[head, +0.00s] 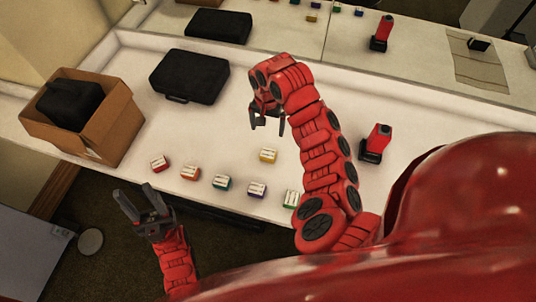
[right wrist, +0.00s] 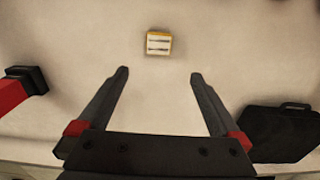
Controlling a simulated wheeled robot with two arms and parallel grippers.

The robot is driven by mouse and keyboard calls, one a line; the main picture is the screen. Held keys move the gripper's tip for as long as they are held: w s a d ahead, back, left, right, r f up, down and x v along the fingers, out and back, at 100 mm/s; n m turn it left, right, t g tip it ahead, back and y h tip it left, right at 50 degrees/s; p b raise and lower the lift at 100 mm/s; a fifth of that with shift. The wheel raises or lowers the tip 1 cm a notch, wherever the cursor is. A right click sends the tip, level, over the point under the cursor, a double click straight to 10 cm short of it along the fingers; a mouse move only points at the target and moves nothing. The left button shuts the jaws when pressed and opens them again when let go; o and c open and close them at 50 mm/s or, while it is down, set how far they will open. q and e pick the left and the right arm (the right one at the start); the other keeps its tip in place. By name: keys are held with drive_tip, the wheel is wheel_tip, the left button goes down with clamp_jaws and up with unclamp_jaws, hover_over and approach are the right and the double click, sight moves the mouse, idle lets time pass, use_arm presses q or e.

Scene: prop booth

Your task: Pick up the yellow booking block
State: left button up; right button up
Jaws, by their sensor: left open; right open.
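The yellow booking block (head: 268,156) lies on the white counter, set slightly back from a row of other coloured blocks. In the right wrist view the yellow block (right wrist: 159,43) lies ahead of the fingertips, between their lines, with bare counter around it. My right gripper (head: 267,124) is open and empty above the counter, behind the yellow block in the head view; its open fingers also show in the right wrist view (right wrist: 160,75). My left gripper (head: 137,204) is open and empty, in front of the counter's near edge at the left.
Red, orange, teal, purple and green blocks (head: 222,182) line the counter's near edge. A black case (head: 189,76) lies behind. A cardboard box (head: 112,130) holding a black bag stands left. A red and black handheld device (head: 376,142) stands right. A mirror runs along the back.

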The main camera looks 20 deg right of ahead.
drive_tip(key=b, duration=0.3)
hover_over(268, 153)
drive_tip(key=w, duration=0.1)
wheel_tip(268, 153, down, 8)
drive_tip(key=shift+r, duration=0.1)
drive_tip(key=shift+f+p, duration=0.35)
drive_tip(key=shift+f, duration=0.8)
drive_tip(key=shift+s+f+p, duration=0.15)
drive_tip(key=shift+f+p, duration=0.15)
drive_tip(key=shift+p, duration=0.1)
drive_tip(key=f, duration=0.1)
drive_tip(key=f+p, duration=0.1)
drive_tip(key=f, duration=0.1)
drive_tip(key=shift+s+f+p, duration=0.15)
drive_tip(key=shift+s+p, duration=0.15)
drive_tip(key=shift+p, duration=0.1)
drive_tip(key=shift+f, duration=0.85)
drive_tip(key=shift+c, duration=0.3)
